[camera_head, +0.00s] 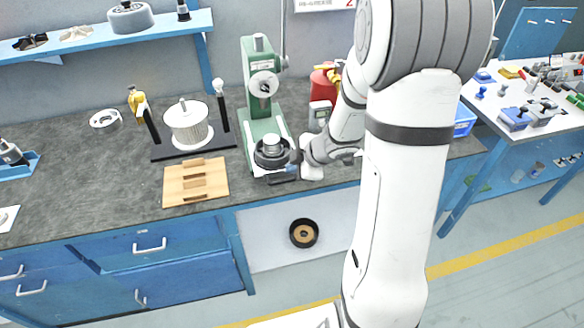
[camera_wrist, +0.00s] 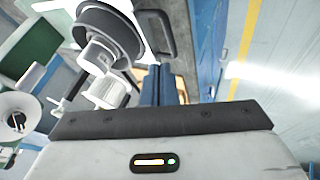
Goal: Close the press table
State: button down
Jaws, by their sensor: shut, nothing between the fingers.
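The green press (camera_head: 262,92) stands on the bench against the wall. At its foot is the press table, bearing a dark round part with a steel hub (camera_head: 272,152); a dark handle (camera_head: 283,179) shows at its front. My gripper (camera_head: 298,157) is just right of the round part, low over the bench. In the wrist view the gripper's fingers (camera_wrist: 160,86) are together and empty. The round part (camera_wrist: 108,30) and the dark handle (camera_wrist: 155,28) lie ahead of the fingertips. Whether the fingers touch the handle I cannot tell.
A white finned cylinder (camera_head: 188,124) on a dark base and a wooden block (camera_head: 195,182) stand left of the press. A red container (camera_head: 323,86) is behind my gripper. A blue wall shelf (camera_head: 110,36) hangs at upper left. The bench's left part is mostly clear.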

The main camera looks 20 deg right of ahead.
jog(key=b+x, duration=0.2)
jog(key=x, duration=0.6)
jog(key=shift+r, duration=0.1)
